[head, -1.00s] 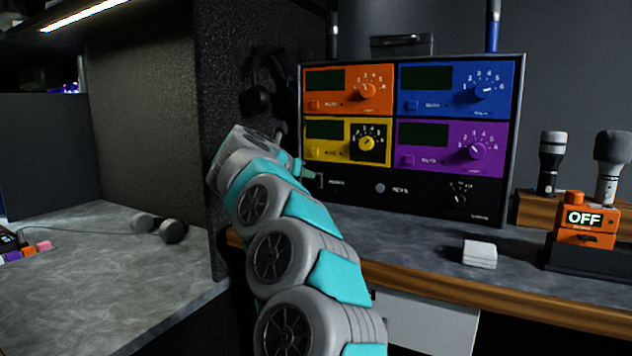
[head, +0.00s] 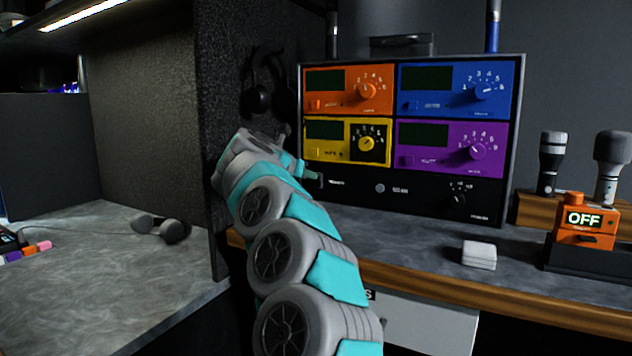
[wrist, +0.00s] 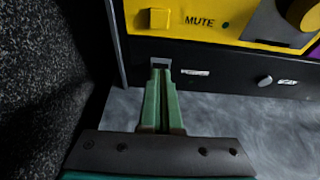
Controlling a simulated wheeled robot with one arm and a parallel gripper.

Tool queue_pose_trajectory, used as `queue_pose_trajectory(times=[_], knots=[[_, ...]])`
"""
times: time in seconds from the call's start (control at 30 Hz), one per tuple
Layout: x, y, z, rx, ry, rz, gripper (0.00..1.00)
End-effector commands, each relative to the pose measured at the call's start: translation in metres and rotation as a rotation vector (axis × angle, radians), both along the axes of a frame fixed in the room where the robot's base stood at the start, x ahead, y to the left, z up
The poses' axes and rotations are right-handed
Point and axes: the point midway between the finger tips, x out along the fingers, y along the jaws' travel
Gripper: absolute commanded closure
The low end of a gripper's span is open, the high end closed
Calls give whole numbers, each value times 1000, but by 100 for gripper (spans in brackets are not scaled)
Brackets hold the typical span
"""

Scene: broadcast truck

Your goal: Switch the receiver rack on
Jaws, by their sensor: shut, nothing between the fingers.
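The receiver rack (head: 420,190) stands on the desk with orange, blue, yellow and purple receivers in its black case. Their display windows are dark. A small grey-framed rocker switch (wrist: 161,62) sits at the left end of the lower black panel, below the yellow receiver. My gripper (head: 316,178) is shut and empty, its tips at this switch. In the wrist view, my gripper (wrist: 160,74) has its green fingers together, with the tips over the lower part of the switch. I cannot tell whether they touch it. The switch is mostly hidden in the head view.
A dark partition (head: 205,150) stands close left of my gripper. Headphones (head: 262,85) hang on it. An orange box reading OFF (head: 584,220), two microphones (head: 552,160) and a white block (head: 479,254) are on the right. The desk before the rack is otherwise clear.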

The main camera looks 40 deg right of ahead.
Motion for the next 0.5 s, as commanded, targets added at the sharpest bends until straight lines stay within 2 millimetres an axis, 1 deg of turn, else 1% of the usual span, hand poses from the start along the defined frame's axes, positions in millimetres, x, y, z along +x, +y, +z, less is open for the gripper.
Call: queue_pose_trajectory(times=[0.5], knots=[[2,-6,-3,1,1,-1,100]])
